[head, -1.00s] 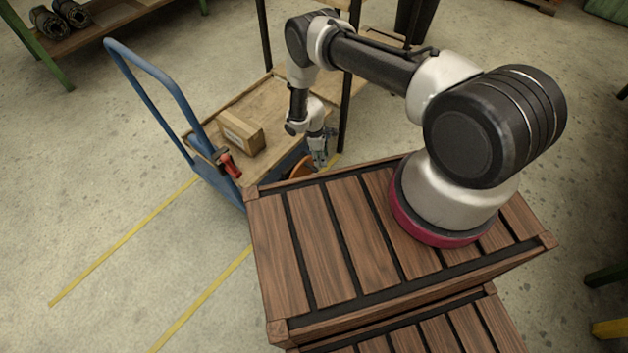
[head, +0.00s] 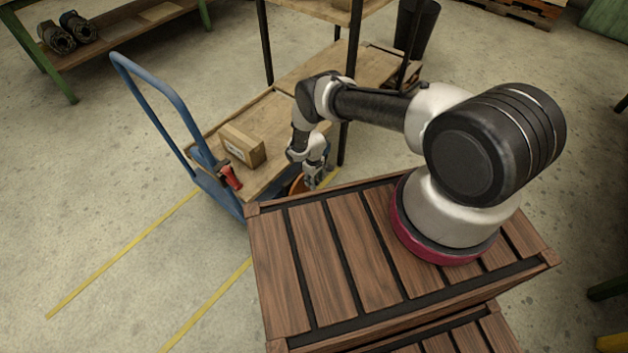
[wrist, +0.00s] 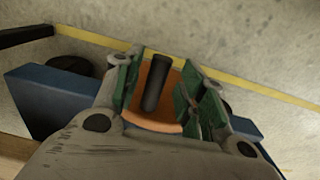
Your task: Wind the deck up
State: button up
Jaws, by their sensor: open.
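The blue cart has a wooden deck (head: 262,112) with a brown box (head: 243,146) on it. Low on the deck's near side is an orange wheel (head: 297,186), partly hidden by my gripper (head: 314,180). In the wrist view the orange wheel (wrist: 150,125) carries a dark upright grip (wrist: 156,84). My gripper (wrist: 164,86) is open there, its green-padded fingers on either side of the dark grip. I cannot tell whether a finger touches it.
A red clamp-like part (head: 231,177) sits at the deck edge by the blue push handle (head: 150,90). A dark-legged table (head: 352,90) stands close behind my arm. My slatted wooden body lies in front. Floor at left is clear, with yellow lines (head: 120,255).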

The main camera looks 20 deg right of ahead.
grip_shut()
